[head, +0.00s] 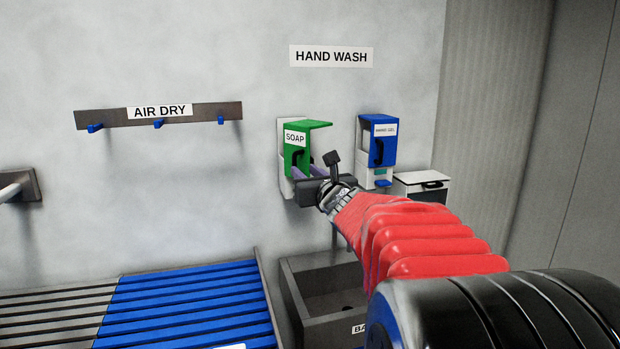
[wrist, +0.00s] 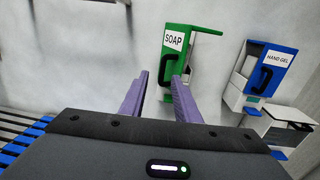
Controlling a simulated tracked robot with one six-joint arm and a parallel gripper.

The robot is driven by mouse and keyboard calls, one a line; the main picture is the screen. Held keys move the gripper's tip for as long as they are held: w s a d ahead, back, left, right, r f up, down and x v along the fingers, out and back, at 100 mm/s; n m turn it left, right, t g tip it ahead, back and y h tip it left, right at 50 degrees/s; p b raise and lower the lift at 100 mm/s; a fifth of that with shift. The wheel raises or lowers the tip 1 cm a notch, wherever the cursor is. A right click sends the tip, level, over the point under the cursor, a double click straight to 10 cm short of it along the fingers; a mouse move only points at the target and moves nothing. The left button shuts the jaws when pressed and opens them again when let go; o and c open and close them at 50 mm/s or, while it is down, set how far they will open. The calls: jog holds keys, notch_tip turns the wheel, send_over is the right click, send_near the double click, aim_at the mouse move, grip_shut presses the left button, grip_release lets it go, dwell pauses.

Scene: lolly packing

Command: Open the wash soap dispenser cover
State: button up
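The green soap dispenser cover (head: 291,158) is on the wall, with a SOAP label and a black handle (head: 297,159). Its top plate juts out to the right, and the cover seems swung out from the white back plate (head: 286,187); how far I cannot tell. It also shows in the wrist view (wrist: 190,44). My gripper (head: 307,168) is at the cover's lower part. In the wrist view its two purple fingers (wrist: 160,78) stand apart, with the right one overlapping the cover's lower edge near the handle. I cannot tell whether they touch it.
A dark basin (head: 319,302) stands below. A blue slatted bench (head: 190,300) is at lower left. A hook rail (head: 190,113) is on the wall.

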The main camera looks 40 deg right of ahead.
jog(key=shift+v, duration=1.35)
jog(key=shift+f, duration=0.1)
jog(key=shift+c, duration=0.5)
jog(key=shift+s+d, duration=0.1)
jog(key=shift+d, duration=0.1)
jog(key=shift+c, duration=0.8)
jog(key=shift+n+g, duration=0.3)
jog(key=d, duration=0.1)
jog(key=d+f, duration=0.1)
jog(key=d, duration=0.2)
jog(key=shift+s+f, duration=0.25)
jog(key=shift+f, duration=0.15)
jog(key=c, duration=0.5)
jog(key=shift+d+f+n, duration=0.1)
jog(key=shift+d+n, duration=0.5)
jog(key=shift+n, duration=0.5)
grip_shut()
jog(key=n, duration=0.5)
jog(key=n+y, duration=0.1)
jog(key=n, duration=0.5)
jog(key=w+r+n+t+y, duration=0.1)
jog(key=n, duration=0.4)
jog(key=shift+a+n, duration=0.4)
